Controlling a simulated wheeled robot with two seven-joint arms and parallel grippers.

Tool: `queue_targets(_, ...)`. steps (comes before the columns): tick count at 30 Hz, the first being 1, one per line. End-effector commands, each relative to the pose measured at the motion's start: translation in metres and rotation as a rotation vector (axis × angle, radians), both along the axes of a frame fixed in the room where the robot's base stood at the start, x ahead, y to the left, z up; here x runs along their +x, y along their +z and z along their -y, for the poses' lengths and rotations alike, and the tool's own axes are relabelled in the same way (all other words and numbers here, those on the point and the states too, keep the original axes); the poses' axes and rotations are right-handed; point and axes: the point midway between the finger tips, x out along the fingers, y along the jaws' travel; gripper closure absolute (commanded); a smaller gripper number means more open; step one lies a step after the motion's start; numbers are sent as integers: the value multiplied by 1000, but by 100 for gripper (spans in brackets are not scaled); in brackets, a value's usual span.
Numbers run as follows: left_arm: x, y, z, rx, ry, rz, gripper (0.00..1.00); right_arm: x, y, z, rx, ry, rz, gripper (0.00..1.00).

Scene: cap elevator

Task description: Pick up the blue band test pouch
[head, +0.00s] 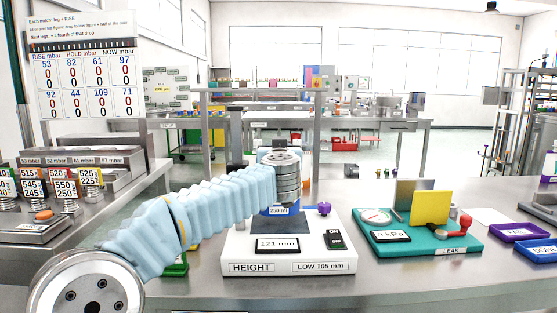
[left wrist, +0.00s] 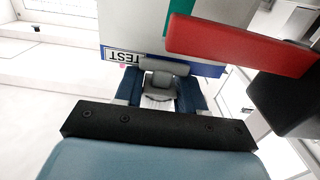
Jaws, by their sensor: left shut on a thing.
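My left arm reaches from the lower left in the head view to above the white height unit (head: 290,262), which reads 121 mm. The wrist hides its fingers there. In the left wrist view, the dark blue fingers of my left gripper (left wrist: 160,88) are closed around a small grey part. Just beyond is a pale panel with a blue band and an upside-down TEST label, apparently the blue band test pouch (left wrist: 125,45). My right gripper is not in view.
A teal leak tester (head: 425,242) with a yellow plate and red knob stands to the right. Purple and blue trays (head: 524,232) lie at the far right. A stepped rack with number cards (head: 62,190) and a notice board (head: 84,80) are at left.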

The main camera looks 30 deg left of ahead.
Motion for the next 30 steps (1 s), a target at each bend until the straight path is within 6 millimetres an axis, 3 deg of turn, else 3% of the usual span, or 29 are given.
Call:
queue_targets(4,0,44,0,0,-1,5,100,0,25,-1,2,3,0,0)
queue_targets(15,1,126,1,-4,-1,6,100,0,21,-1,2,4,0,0)
queue_targets(21,1,150,0,-2,0,5,100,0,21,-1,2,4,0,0)
queue_targets(30,0,160,0,1,0,1,100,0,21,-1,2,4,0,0)
